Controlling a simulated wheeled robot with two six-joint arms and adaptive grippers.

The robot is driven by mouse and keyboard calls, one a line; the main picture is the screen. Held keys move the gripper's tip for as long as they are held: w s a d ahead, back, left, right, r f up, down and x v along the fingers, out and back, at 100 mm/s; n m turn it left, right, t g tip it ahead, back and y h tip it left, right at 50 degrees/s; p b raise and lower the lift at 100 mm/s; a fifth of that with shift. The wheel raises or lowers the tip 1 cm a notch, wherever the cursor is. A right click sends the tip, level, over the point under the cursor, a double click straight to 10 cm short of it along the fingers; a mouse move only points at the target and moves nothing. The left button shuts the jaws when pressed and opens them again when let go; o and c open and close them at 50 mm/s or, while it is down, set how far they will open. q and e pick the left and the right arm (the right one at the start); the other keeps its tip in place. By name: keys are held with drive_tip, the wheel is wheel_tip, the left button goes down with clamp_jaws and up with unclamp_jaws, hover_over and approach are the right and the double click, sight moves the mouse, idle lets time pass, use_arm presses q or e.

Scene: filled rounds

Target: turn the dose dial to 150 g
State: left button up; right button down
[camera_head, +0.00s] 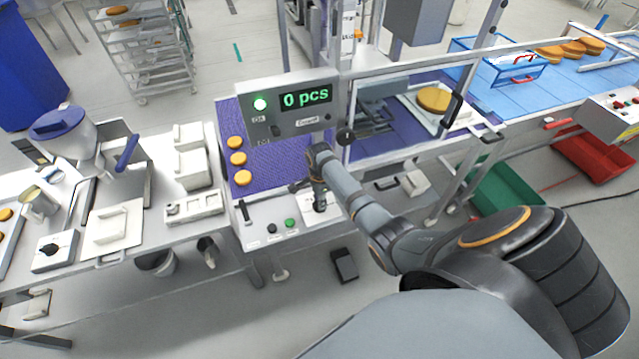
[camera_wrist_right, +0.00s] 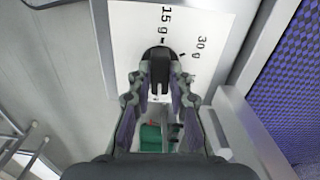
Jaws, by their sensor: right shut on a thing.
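The dose dial is a black knob (camera_wrist_right: 160,57) on a white scale plate (camera_wrist_right: 123,35) in the right wrist view. Its printed marks read 15 g straight above the knob and 30 g to its upper right. No 150 g mark can be seen; the lower part of the plate is hidden by my fingers. The knob's raised grip runs up the picture, in line with the 15 g tick. My right gripper (camera_wrist_right: 162,80) is shut on the knob. In the head view my right gripper (camera_head: 315,190) covers the dial on the machine's front. My left gripper is not in view.
Several orange rounds (camera_head: 238,158) lie on the purple belt (camera_head: 276,160). Another black knob (camera_head: 49,248) is on a white box at left.

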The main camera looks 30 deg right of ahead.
drive_tip(key=shift+m, duration=0.5)
drive_tip(key=c, duration=1.2)
unclamp_jaws()
wheel_tip(320, 180, up, 12)
